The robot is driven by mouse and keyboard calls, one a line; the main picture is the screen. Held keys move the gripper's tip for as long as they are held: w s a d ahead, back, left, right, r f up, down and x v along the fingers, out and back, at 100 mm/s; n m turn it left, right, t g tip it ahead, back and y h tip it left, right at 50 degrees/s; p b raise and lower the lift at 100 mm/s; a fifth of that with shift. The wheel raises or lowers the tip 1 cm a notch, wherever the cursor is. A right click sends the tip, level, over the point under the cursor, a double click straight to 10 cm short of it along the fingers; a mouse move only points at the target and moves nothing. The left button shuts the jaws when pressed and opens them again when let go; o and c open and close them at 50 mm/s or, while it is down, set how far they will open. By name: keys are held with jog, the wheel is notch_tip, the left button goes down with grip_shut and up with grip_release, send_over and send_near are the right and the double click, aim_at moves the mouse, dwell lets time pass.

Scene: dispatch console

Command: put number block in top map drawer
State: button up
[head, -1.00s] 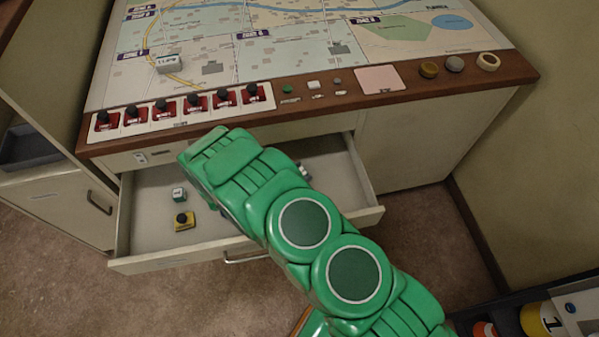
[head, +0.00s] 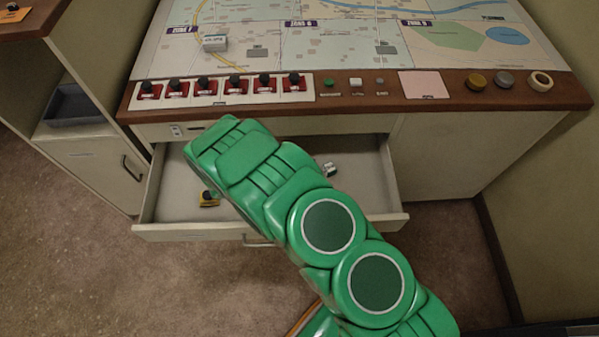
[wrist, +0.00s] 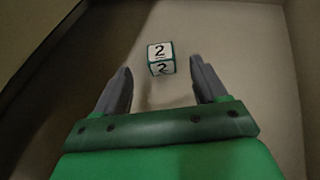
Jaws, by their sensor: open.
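The open drawer (head: 185,231) sticks out below the map console in the head view. In the wrist view a white number block (wrist: 161,58) with teal edges shows a black 2 on two faces. It rests on a pale surface that looks like the drawer floor. My gripper (wrist: 161,66) is open, with one grey finger on each side of the near part of the block and visible gaps to it. In the head view my green arm reaches over the drawer and hides the gripper and this block.
A yellow item with a dark knob (head: 209,198) and a small white and dark item (head: 327,169) lie in the drawer. Red switches (head: 206,88) line the console edge above the drawer. The drawer walls are close around my gripper.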

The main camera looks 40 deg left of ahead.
jog(key=shift+v, duration=2.65)
